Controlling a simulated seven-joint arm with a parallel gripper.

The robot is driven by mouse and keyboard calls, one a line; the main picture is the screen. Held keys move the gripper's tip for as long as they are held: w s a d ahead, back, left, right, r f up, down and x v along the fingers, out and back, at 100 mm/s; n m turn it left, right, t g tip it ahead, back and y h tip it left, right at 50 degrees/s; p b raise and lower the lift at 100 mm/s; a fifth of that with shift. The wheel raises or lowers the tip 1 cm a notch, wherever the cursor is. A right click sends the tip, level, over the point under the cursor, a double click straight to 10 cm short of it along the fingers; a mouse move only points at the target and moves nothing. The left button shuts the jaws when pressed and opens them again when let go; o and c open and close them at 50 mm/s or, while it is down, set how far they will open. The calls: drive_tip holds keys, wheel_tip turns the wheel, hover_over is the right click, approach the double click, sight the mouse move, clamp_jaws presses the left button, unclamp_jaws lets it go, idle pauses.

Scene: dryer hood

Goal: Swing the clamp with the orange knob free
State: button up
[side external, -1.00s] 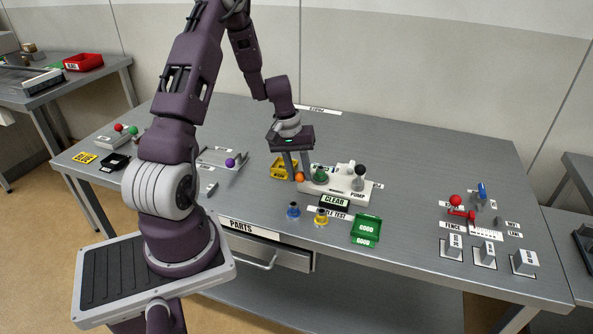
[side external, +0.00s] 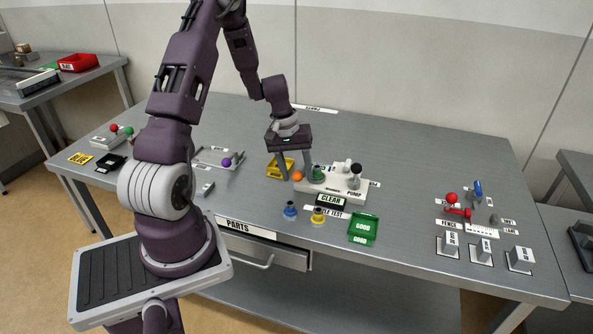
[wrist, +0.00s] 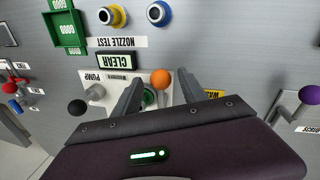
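The orange knob (side external: 297,176) stands at the left end of the white pump base (side external: 333,187). In the wrist view the orange knob (wrist: 160,79) shows between my fingers. My gripper (side external: 298,180) points down and is open, with one finger to each side of the knob. I cannot tell whether either finger touches it. The clamp's arm below the knob is mostly hidden. In the wrist view my gripper (wrist: 159,88) also shows its fingers spread, with nothing held.
A yellow bin (side external: 279,168) is just behind left. A CLEAR sign (side external: 331,200), blue nozzle (side external: 290,210), yellow nozzle (side external: 318,215) and green GOOD tray (side external: 363,229) lie in front.

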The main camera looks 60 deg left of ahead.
drive_tip(key=shift+r, duration=0.1)
drive_tip(key=r, duration=0.4)
drive_tip(key=s+r, duration=0.1)
drive_tip(key=r, duration=0.1)
drive_tip(key=shift+s+a+r, duration=0.1)
drive_tip(key=shift+a+r, duration=0.25)
drive_tip(key=s+d+r+m+t+y, duration=0.15)
drive_tip(key=d+r+m, duration=0.35)
drive_tip(key=d+r, duration=0.9)
drive_tip(key=s+d+r+m+t, duration=0.1)
drive_tip(key=s+d+r+m, duration=0.1)
drive_tip(key=s+d, duration=0.4)
drive_tip(key=s+d+r+m+t, duration=0.1)
drive_tip(key=s+d+m, duration=0.3)
drive_tip(key=s, duration=0.5)
drive_tip(key=shift+d+r, duration=0.8)
drive_tip(key=shift+d, duration=0.05)
